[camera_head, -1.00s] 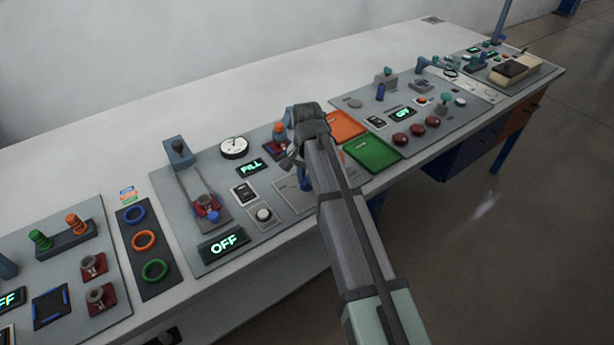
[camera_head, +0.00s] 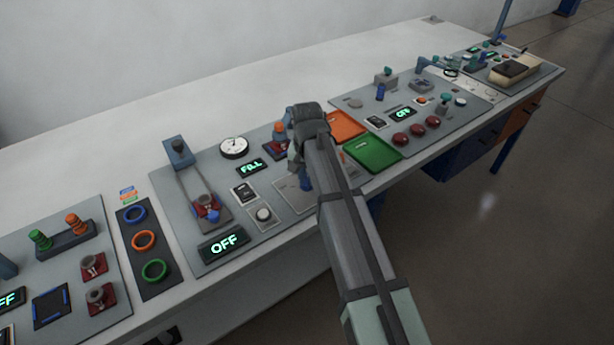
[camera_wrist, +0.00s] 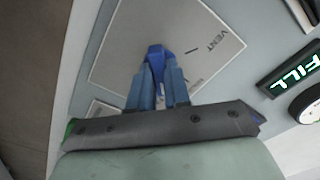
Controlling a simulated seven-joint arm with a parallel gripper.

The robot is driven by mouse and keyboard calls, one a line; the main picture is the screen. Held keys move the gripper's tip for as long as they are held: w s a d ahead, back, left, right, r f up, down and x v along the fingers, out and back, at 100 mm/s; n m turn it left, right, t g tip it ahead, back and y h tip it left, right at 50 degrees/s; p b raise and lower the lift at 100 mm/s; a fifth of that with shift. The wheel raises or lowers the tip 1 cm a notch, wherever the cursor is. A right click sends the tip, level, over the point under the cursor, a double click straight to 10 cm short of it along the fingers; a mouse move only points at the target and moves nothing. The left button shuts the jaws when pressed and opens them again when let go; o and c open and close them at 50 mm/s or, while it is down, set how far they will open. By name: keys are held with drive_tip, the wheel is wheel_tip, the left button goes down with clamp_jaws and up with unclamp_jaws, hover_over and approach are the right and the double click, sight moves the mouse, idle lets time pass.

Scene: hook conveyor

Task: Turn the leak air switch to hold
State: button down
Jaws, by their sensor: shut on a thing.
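The leak air switch shows as a blue knob (camera_wrist: 155,52) on a light grey plate (camera_wrist: 118,62) in the wrist view. The plate carries the word VENT at its upper right and a short dark mark right of the knob. My gripper (camera_wrist: 160,72) is shut on the blue knob, with one blue finger on either side. No HOLD label can be read. In the head view the plate (camera_head: 284,198) is partly covered by my arm, and my gripper (camera_head: 304,183) points down at it. A lit display (camera_head: 251,167) reads FILL; it also shows in the wrist view (camera_wrist: 295,77).
A round gauge (camera_head: 234,147) stands near the FILL display. An OFF display (camera_head: 224,243) and a white button (camera_head: 263,214) lie to the left. Orange (camera_head: 345,126) and green (camera_head: 372,154) trays lie right of my arm. Other panels fill both bench ends; the back strip is clear.

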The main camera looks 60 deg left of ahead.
sight(307, 179)
drive_tip(key=n, duration=0.4)
drive_tip(key=shift+n, duration=0.3)
drive_tip(key=n, duration=0.4)
idle(0.3)
drive_tip(key=c, duration=1.1)
unclamp_jaws()
wheel_tip(307, 179, up, 14)
drive_tip(key=shift+f, duration=0.1)
